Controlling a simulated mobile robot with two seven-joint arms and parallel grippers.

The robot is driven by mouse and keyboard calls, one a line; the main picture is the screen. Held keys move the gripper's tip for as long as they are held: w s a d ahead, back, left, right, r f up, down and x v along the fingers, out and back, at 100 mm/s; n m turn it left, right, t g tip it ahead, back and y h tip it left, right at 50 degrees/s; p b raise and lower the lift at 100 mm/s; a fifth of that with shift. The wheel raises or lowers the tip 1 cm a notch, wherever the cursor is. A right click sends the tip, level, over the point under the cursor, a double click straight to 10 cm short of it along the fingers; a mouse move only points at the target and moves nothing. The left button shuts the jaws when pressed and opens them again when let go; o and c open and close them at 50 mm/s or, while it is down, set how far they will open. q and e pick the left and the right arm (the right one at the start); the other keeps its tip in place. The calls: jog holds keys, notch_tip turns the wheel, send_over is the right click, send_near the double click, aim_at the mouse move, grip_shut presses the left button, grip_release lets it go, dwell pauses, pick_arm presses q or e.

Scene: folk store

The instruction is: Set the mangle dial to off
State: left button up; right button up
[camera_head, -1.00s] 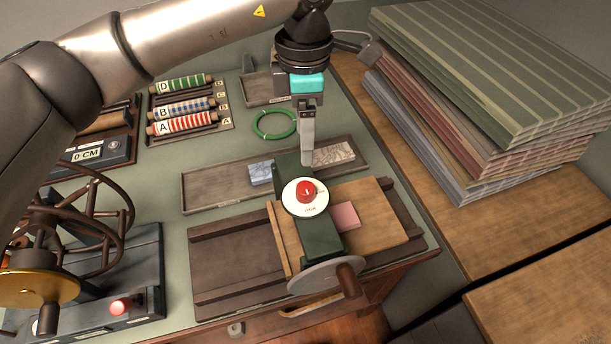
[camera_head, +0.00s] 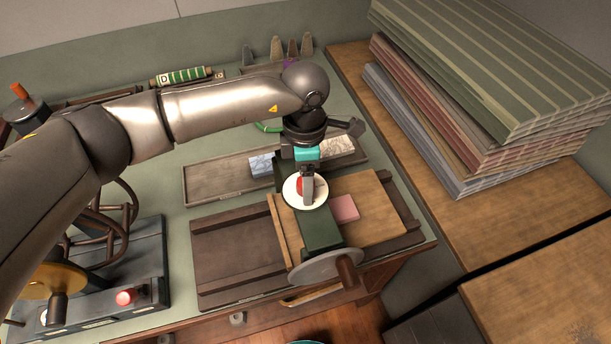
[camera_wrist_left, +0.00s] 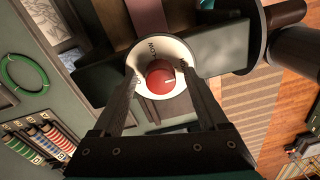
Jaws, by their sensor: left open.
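The mangle (camera_head: 322,232) has a dark green body across a wooden board, with a grey wheel (camera_head: 325,268) and brown handle at its front. Its dial is a white round plate (camera_head: 318,203) with a red knob (camera_head: 299,187). My left gripper (camera_head: 307,200) is over the dial and partly hides the knob. In the left wrist view, the open fingers (camera_wrist_left: 163,76) are on either side of the red knob (camera_wrist_left: 158,73), with gaps showing. My right gripper is out of view.
A pink block (camera_head: 344,208) lies on the board beside the mangle. A shallow tray (camera_head: 212,182) with small blocks is behind it.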

pick_arm(q)
jog(key=shift+c, duration=0.3)
grip_shut()
